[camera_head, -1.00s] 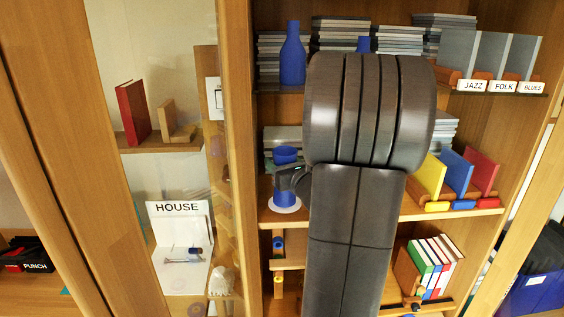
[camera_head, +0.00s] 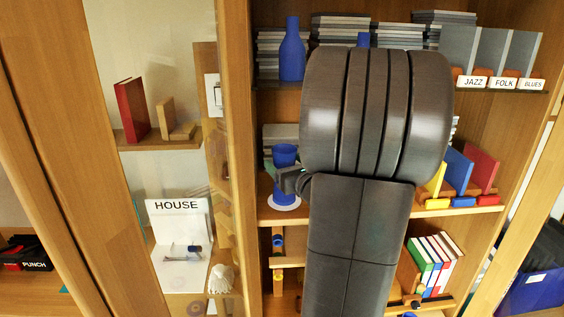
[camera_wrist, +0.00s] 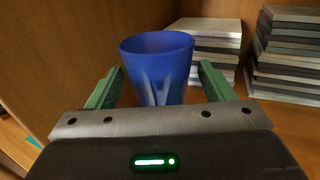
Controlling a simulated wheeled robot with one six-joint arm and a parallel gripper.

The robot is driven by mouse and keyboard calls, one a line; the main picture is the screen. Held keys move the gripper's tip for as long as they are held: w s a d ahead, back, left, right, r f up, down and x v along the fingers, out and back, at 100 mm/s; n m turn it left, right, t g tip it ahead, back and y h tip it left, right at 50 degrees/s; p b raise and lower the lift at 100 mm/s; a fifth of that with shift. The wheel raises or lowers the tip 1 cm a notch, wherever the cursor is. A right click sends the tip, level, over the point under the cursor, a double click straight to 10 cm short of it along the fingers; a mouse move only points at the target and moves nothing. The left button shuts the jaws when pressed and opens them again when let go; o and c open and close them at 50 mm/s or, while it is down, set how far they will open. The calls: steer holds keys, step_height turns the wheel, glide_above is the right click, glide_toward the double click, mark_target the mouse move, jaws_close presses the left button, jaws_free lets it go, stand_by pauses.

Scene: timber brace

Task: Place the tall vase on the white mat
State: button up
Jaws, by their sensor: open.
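The blue tall vase (camera_head: 285,155) stands upright on the round white mat (camera_head: 285,209) on the middle shelf, left of my arm. In the wrist view the vase (camera_wrist: 157,70) flares to a wide open rim. My gripper (camera_head: 284,181) is at the vase's middle, partly covering it in the head view. In the wrist view its two green fingers (camera_wrist: 158,88) are open, one on each side of the vase, with gaps showing between fingers and vase. The mat is out of sight in the wrist view.
Stacked grey cases (camera_wrist: 205,45) lie behind the vase. A blue bottle (camera_head: 292,55) stands on the shelf above. A wooden upright (camera_head: 236,150) bounds the shelf on the left. Coloured books (camera_head: 458,175) stand to the right, partly behind my arm.

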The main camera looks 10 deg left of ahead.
steer(key=b+v, duration=0.1)
steer(key=v, duration=0.8)
steer(key=shift+s, duration=0.15)
